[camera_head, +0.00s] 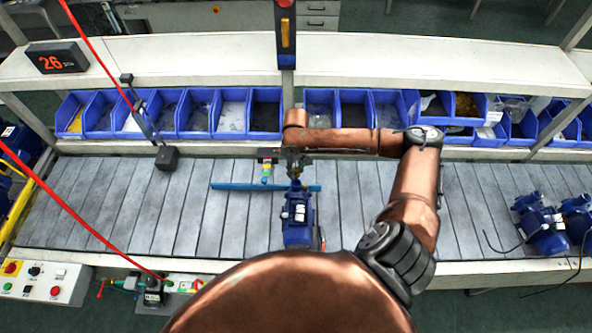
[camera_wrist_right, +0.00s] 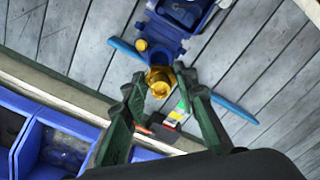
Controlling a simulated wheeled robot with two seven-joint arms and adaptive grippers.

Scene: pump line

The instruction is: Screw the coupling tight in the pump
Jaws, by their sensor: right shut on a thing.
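The brass coupling (camera_wrist_right: 158,80) sits at the pump's end, between the two green fingers of my right gripper (camera_wrist_right: 163,92). In the head view my right gripper (camera_head: 295,170) is over that end of the pump and hides the coupling. The gripper is shut on the coupling. How deep the coupling sits in the pump I cannot tell. My left gripper is not in view.
A blue bar (camera_head: 232,186) lies across the conveyor by the pump. Blue bins (camera_head: 233,110) line the far side. More pumps (camera_head: 545,230) stand at the right. A small coloured device (camera_head: 266,170) is close to the gripper's left. The conveyor's left part is clear.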

